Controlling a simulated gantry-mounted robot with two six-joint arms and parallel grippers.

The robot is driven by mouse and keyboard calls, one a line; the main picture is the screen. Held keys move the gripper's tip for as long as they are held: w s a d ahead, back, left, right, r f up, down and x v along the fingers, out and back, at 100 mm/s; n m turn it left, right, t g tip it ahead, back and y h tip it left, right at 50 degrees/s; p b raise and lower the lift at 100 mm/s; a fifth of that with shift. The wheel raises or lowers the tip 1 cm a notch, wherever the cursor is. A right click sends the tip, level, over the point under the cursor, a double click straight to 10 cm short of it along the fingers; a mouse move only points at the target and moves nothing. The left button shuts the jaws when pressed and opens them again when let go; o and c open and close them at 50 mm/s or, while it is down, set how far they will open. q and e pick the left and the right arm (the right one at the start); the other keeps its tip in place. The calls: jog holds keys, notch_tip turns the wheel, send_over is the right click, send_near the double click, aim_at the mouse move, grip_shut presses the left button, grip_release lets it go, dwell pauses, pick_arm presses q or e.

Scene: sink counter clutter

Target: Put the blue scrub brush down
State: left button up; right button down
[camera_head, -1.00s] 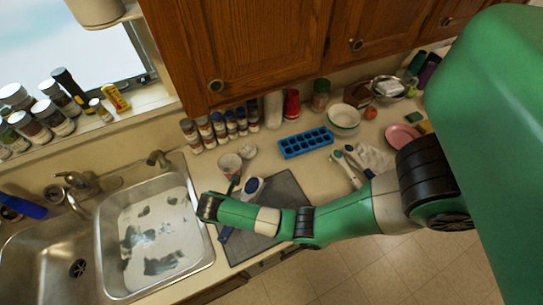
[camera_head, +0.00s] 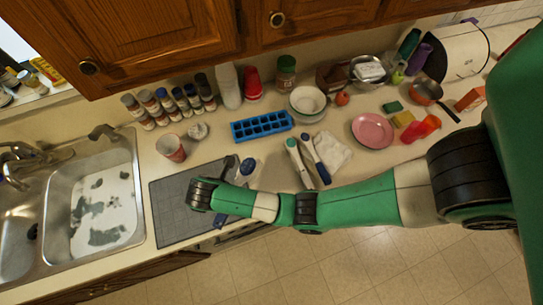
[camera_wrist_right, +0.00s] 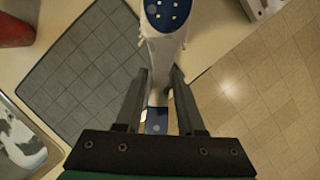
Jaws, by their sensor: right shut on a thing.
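The blue scrub brush (camera_wrist_right: 168,12) has a blue head and a white and blue handle. In the wrist view my right gripper (camera_wrist_right: 158,98) is shut on its handle, with the head pointing away from the palm. In the head view the brush's blue head (camera_head: 247,167) shows just beyond my right arm, near the right edge of the grey mat (camera_head: 168,205). My wrist hides the middle of the brush and the fingers there. I cannot tell whether the brush touches the surface below. My left gripper is not in view.
Two long-handled brushes (camera_head: 297,160) lie right of the held brush, beside a white cloth (camera_head: 333,150). A blue ice tray (camera_head: 262,126) and a red-and-white cup (camera_head: 171,148) stand behind. The sink (camera_head: 137,200) is left of the mat. The counter's front edge is close, above the tiled floor.

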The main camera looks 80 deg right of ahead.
jog(key=s+d+f, duration=0.2)
jog(key=d+f, duration=0.1)
jog(key=d, duration=0.1)
jog(key=s+d+f+p, duration=0.1)
jog(key=s+d+f, duration=0.1)
jog(key=d+f, duration=0.1)
jog(key=s+d+f, duration=0.2)
jog(key=d+f, duration=0.1)
jog(key=d, duration=0.1)
jog(key=shift+s+d, duration=0.3)
jog(key=shift+s, duration=0.05)
jog(key=shift+a+x, duration=0.2)
jog(key=shift+x, duration=0.8)
jog(key=shift+a+x, duration=0.2)
jog(key=shift+x, duration=0.8)
jog(key=shift+s+f, duration=0.1)
jog(key=shift+f+b, duration=0.1)
jog(key=shift+b, duration=0.25)
jog(key=shift+f, duration=0.15)
jog(key=c, duration=0.5)
grip_release()
